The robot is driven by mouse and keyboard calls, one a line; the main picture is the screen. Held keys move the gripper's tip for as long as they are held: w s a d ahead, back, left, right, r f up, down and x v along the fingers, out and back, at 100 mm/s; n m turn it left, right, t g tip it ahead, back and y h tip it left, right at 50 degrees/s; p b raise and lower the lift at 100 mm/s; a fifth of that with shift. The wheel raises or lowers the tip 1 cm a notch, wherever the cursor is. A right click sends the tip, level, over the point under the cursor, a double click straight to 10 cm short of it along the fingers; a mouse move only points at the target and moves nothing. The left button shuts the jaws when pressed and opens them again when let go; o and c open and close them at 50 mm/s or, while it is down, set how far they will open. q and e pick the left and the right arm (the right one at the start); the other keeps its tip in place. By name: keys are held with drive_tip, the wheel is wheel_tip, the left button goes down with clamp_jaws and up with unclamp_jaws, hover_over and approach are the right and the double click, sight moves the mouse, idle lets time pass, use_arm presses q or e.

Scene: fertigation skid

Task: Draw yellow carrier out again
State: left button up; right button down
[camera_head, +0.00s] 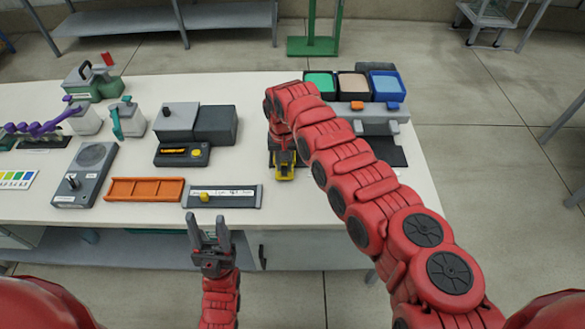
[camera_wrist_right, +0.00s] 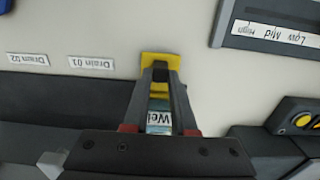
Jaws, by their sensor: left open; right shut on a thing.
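The yellow carrier (camera_head: 285,172) is under my right gripper (camera_head: 284,150), near the front middle of the table. In the right wrist view, the yellow carrier (camera_wrist_right: 160,58) shows beyond and between the fingers of my right gripper (camera_wrist_right: 160,72), which is shut on it. My left gripper (camera_head: 208,226) is open and empty, in front of the table's front edge.
A slider panel (camera_head: 240,196) and an orange rack (camera_head: 145,190) lie left of the carrier. Several coloured bins (camera_head: 352,85) stand at the back right. "Drain 01" (camera_wrist_right: 91,63) and "Drain 02" labels lie on the pale surface.

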drive_tip(key=shift+a, duration=0.25)
drive_tip(key=c, duration=0.9)
unclamp_jaws()
drive_tip(key=shift+c, duration=0.2)
drive_tip(key=shift+o, duration=1.1)
drive_tip(key=shift+a, duration=0.1)
drive_tip(key=shift+r, duration=0.1)
drive_tip(key=shift+w+r, duration=0.1)
drive_tip(key=shift+r, duration=0.25)
wheel_tip(320, 180, up, 17)
drive_tip(key=b, duration=0.3)
drive_tip(key=shift+f, duration=0.2)
